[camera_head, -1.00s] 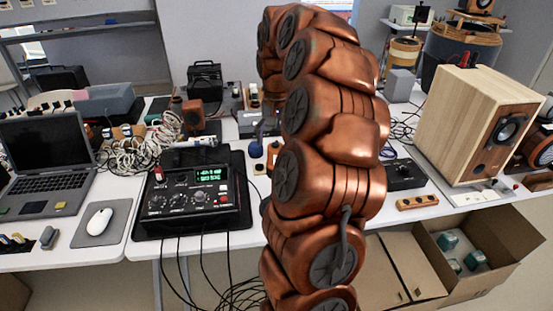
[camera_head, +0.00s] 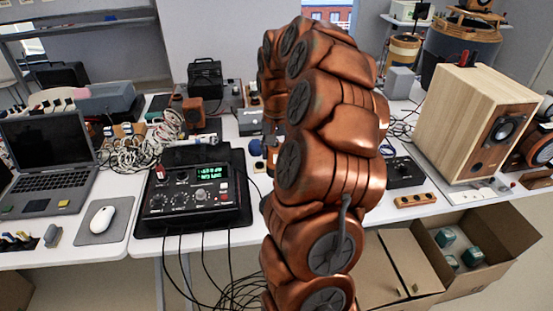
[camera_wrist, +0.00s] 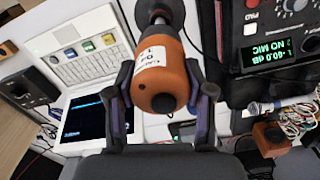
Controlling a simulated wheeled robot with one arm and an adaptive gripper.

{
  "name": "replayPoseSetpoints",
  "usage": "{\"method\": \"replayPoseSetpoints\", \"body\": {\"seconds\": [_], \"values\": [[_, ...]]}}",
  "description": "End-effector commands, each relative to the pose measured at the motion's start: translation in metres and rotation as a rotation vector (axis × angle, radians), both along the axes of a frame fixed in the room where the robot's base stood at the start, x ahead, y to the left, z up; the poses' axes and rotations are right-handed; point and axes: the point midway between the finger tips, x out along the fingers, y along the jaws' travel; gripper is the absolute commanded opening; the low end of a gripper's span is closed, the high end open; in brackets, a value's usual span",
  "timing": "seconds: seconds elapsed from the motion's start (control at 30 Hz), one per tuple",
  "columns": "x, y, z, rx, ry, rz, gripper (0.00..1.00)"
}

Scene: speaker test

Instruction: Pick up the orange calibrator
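The orange calibrator (camera_wrist: 160,72) shows in the wrist view as a rounded orange body with a white printed label and a dark, metallic far end. It sits between the two fingers of my gripper (camera_wrist: 160,84). The fingertips lie close against its left and right sides, and my gripper looks shut on it. Whether the calibrator touches anything below is hidden. In the head view my copper-coloured arm hides both gripper and calibrator.
A black measuring unit (camera_head: 193,196) with a lit display stands left of my arm; it also shows in the wrist view (camera_wrist: 275,40). A laptop (camera_head: 48,165), mouse (camera_head: 101,219) and wooden speaker (camera_head: 478,125) stand on the tables. Tangled cables (camera_wrist: 298,118) lie near the gripper.

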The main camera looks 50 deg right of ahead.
Motion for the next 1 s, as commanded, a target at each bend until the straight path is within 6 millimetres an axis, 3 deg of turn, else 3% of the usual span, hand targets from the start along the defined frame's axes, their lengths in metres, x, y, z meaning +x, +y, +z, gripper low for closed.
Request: {"method": "replayPoseSetpoints", "body": {"seconds": [0.07, 0.47, 0.77, 1.0], "values": [[0.000, 0.000, 0.000, 0.000, 0.000, 0.000, 0.41], [0.000, 0.000, 0.000, 0.000, 0.000, 0.000, 0.00], [0.000, -0.001, 0.005, -0.002, -0.001, -0.001, 0.00], [0.001, -0.001, 0.036, -0.003, -0.002, -0.001, 0.00]]}}
